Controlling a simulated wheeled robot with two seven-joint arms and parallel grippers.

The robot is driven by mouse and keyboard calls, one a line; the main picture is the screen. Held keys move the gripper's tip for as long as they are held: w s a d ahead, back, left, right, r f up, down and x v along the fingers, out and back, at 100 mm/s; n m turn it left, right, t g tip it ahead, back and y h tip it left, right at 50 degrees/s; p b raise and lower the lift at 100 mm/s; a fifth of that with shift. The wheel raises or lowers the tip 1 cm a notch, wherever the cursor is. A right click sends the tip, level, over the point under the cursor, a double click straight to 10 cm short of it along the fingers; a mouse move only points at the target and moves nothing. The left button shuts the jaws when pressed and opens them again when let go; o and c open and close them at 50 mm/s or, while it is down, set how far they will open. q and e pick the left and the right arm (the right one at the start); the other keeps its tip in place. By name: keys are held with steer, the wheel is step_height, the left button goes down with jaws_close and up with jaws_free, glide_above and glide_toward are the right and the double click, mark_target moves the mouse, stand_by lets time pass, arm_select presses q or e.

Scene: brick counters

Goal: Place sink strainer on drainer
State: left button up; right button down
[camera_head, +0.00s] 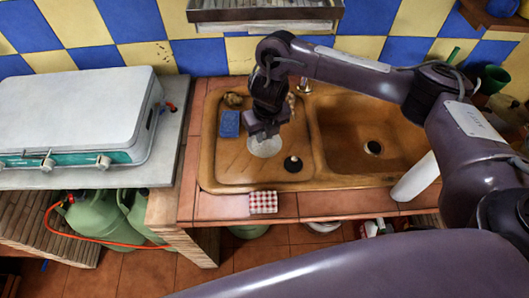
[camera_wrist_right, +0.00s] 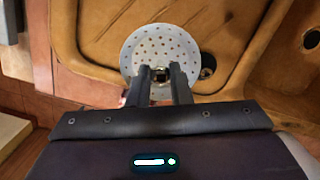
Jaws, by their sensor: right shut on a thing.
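The sink strainer (camera_wrist_right: 160,48) is a round white disc with small holes. It also shows in the head view (camera_head: 265,147), partly hidden under my right gripper. My right gripper (camera_head: 264,134) is shut on the strainer, with its fingers at the strainer's middle in the right wrist view (camera_wrist_right: 161,80). The strainer is over the left, drainer part (camera_head: 238,168) of the brown sink; I cannot tell whether it touches the surface. My left gripper is not in view.
A blue sponge (camera_head: 230,124) lies at the drainer's left side. The basin (camera_head: 375,135) with its dark drain is on the right. A checkered cloth (camera_head: 263,202) lies on the front edge. A white roll (camera_head: 415,178) stands at the front right. A stove (camera_head: 80,115) stands left.

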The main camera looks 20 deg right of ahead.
mark_target(265, 142)
step_height(265, 142, down, 6)
steer(key=shift+r+b, duration=0.15)
steer(key=shift+b, duration=0.65)
steer(key=shift+f+b, duration=0.9)
steer(key=shift+f, duration=0.95)
steer(key=shift+f, duration=0.15)
steer(key=c, duration=1.3)
jaws_free()
